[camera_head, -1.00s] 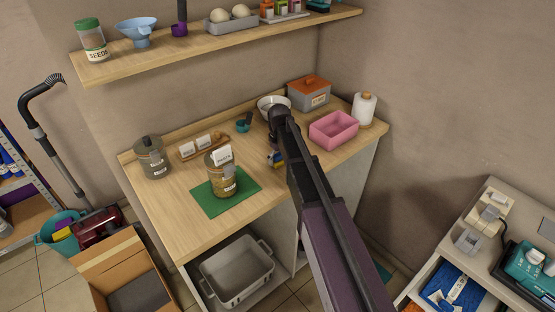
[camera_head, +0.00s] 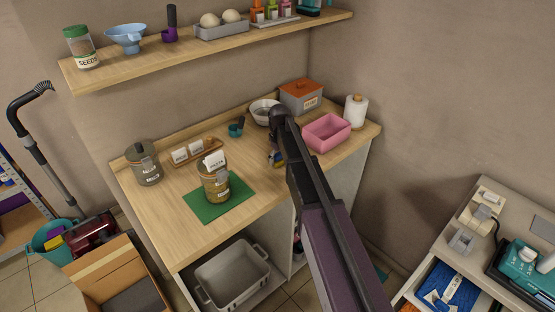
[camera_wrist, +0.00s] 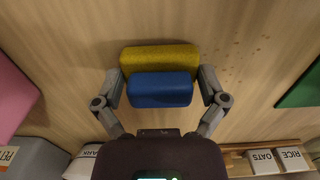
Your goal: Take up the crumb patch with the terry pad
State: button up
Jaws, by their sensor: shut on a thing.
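My gripper (camera_wrist: 161,86) is shut on a two-layer pad, with a blue block (camera_wrist: 160,90) nearer the camera and a yellow layer (camera_wrist: 160,56) beyond it. A finger lies along each short end of the pad. The pad shows only as a small blue and yellow bit in the head view (camera_head: 275,158), beside my arm and partly hidden by it. The crumb patch (camera_wrist: 243,60) is a scatter of faint brown specks on the wooden counter, just right of the pad in the wrist view. I cannot tell whether the pad touches the counter.
A green mat (camera_head: 219,198) with a labelled jar (camera_head: 214,186) lies left of the pad. A pink bin (camera_head: 326,133), a bowl (camera_head: 264,112) and a grey box (camera_head: 300,97) stand behind and right. A shelf (camera_head: 215,50) hangs above.

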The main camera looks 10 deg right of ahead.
aim_at(265, 172)
jog(key=shift+f, duration=0.1)
jog(key=shift+s, duration=0.1)
jog(key=shift+c, duration=0.4)
jog(key=shift+s+a, duration=0.1)
jog(key=shift+a, duration=0.05)
jog(key=shift+s+a, duration=0.4)
jog(key=shift+a, duration=0.25)
jog(key=shift+s+a, duration=0.4)
jog(key=shift+a, duration=0.25)
jog(key=shift+s+a, duration=1.05)
jog(key=shift+a, duration=0.3)
jog(key=shift+a, duration=0.1)
